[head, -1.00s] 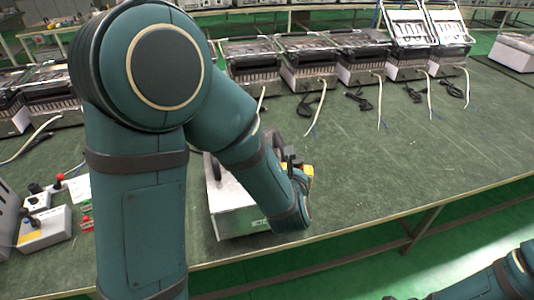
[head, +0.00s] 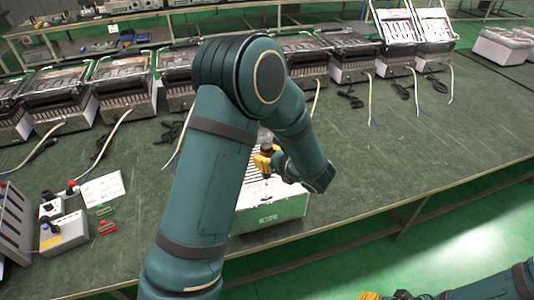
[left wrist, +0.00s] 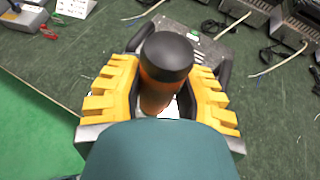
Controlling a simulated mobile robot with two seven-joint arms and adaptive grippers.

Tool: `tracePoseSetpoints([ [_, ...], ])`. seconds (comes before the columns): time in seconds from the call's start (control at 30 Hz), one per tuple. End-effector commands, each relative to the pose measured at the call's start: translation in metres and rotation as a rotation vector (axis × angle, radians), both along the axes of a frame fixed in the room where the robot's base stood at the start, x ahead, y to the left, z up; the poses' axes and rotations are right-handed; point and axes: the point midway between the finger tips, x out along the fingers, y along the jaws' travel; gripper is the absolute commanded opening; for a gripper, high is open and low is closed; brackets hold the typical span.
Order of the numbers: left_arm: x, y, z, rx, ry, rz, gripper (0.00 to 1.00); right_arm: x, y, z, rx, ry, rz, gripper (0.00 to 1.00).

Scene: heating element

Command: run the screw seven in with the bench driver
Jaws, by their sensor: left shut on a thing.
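My left gripper (head: 265,160) has yellow fingers and is shut on the bench driver. In the left wrist view the driver (left wrist: 166,62) shows a black cap and an orange body between the fingers. In the head view it is held above a white heating unit (head: 272,217) at the bench's front edge. My arm hides part of this unit. Whether the driver's tip touches a screw cannot be told, and screw seven cannot be made out. My right gripper (head: 385,296) is only partly in view at the bottom edge, off the bench.
Several similar heating units (head: 122,84) stand in a row at the back with cables lying forward. A grey control box (head: 63,233), a white card (head: 103,189) and small red and green pieces (head: 107,227) lie at the left. The green bench top (head: 410,150) is clear at the right.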

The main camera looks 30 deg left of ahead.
Motion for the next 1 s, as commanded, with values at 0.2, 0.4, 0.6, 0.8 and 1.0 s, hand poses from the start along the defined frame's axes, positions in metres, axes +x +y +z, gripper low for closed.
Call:
tracePoseSetpoints([
  [0.2,0.0,-0.001,0.0,0.001,-0.001,-0.003,0.0,0.0,0.0,-0.001,0.0,0.001,0.0,0.52],
  [0.4,0.0,-0.001,-0.007,0.0,-0.001,-0.004,0.0,-0.002,0.0,-0.007,0.0,0.005,0.004,0.52],
  [0.6,0.0,-0.001,-0.022,0.001,-0.001,-0.004,0.0,-0.006,0.001,-0.02,0.003,0.013,0.01,0.52],
  [0.8,0.0,-0.001,-0.039,0.001,0.0,-0.005,0.0,-0.011,0.002,-0.034,0.005,0.023,0.019,0.52],
  [1.0,0.0,-0.001,-0.05,0.001,-0.001,-0.005,0.0,-0.014,0.002,-0.042,0.007,0.031,0.025,0.52],
])
